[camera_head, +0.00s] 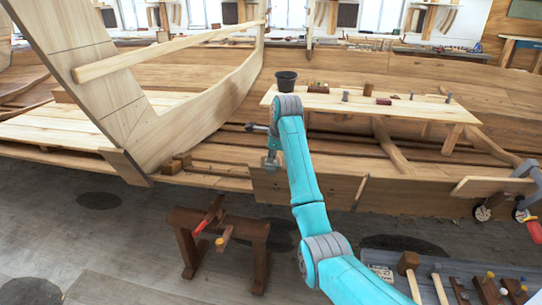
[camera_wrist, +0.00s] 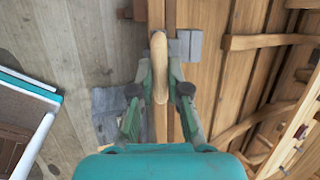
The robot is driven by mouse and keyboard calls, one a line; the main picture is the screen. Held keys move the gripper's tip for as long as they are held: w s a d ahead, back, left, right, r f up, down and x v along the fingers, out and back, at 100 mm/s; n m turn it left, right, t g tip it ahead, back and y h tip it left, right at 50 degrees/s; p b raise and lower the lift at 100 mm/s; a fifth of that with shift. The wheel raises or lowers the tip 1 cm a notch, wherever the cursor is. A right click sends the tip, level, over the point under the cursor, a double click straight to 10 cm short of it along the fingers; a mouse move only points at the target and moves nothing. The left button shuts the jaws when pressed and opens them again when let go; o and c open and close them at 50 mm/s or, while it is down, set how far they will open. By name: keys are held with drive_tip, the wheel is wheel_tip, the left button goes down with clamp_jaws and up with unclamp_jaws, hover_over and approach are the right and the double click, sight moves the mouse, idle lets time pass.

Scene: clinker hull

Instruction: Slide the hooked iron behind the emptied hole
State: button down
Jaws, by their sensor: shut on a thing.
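My gripper (camera_head: 271,160) hangs at the upper edge of the hull's near planking (camera_head: 330,188), left of the middle in the head view. In the wrist view, my gripper (camera_wrist: 160,78) is shut on the rounded light wooden handle (camera_wrist: 158,68) of a tool, apparently the hooked iron. A grey metal piece (camera_wrist: 188,44) shows to the right of the handle's far end and looks like part of it. The hook's shape is not clear. The planking's edge runs beneath the handle. I cannot make out the emptied hole in either view.
A plank bench (camera_head: 345,104) inside the hull carries a black bucket (camera_head: 286,80) and small tools. A brown trestle (camera_head: 222,222) stands on the floor outside. A tool tray (camera_head: 450,268) lies front right. Grey floor is open at left.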

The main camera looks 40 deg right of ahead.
drive_tip(key=shift+s+d, duration=0.1)
drive_tip(key=shift+s+d, duration=0.85)
drive_tip(key=shift+s, duration=0.2)
drive_tip(key=shift+s+d, duration=0.85)
drive_tip(key=shift+s, duration=0.15)
drive_tip(key=shift+s+d, duration=1.8)
drive_tip(key=shift+s, duration=0.3)
drive_tip(key=shift+s+d, duration=0.9)
drive_tip(key=shift+s, duration=0.15)
drive_tip(key=shift+s+d, duration=0.85)
drive_tip(key=shift+s, duration=0.2)
drive_tip(key=shift+d, duration=0.1)
drive_tip(key=shift+s+d, duration=0.85)
drive_tip(key=shift+s, duration=0.2)
drive_tip(key=shift+s+d, duration=0.85)
drive_tip(key=shift+s, duration=0.15)
